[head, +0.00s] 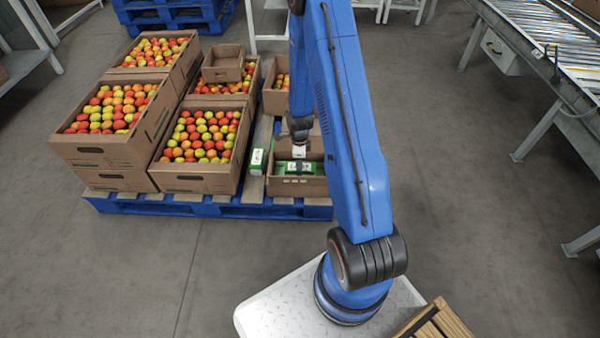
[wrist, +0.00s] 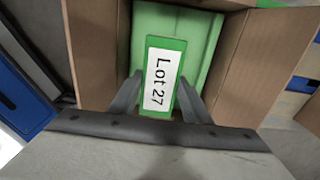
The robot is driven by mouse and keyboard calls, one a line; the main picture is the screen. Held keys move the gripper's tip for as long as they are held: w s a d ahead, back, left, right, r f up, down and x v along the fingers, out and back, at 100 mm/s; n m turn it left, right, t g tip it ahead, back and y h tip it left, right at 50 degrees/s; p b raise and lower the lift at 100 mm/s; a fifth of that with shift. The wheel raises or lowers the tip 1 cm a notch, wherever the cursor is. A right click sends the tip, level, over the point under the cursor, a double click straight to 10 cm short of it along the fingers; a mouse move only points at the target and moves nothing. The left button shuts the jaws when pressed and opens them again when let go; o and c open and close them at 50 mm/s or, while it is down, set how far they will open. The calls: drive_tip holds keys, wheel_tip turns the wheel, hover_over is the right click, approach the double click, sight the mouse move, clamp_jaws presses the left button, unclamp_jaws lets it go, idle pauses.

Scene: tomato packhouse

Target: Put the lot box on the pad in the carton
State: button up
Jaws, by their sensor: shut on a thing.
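The lot box (wrist: 161,75) is a green block with a white "Lot 27" label. My gripper (wrist: 160,92) is shut on it, a finger on each side. The box is over the pad (wrist: 200,35), a flat light-green sheet on the floor of the open carton (wrist: 255,55). I cannot tell whether the box touches the pad. In the head view the carton (head: 298,187) stands at the pallet's front right, with my gripper reaching down into it. The box is partly hidden there by my gripper.
A green-and-white box (head: 257,161) stands just left of the carton. Cartons full of tomatoes (head: 190,184) fill the left of the blue pallet (head: 205,207). An empty small carton (head: 223,74) sits on top at the back. A roller conveyor (head: 545,50) is at right; the floor between is clear.

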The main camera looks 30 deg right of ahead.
drive_tip(key=shift+f, duration=2.2)
drive_tip(key=o, duration=1.2)
drive_tip(key=shift+f, duration=0.1)
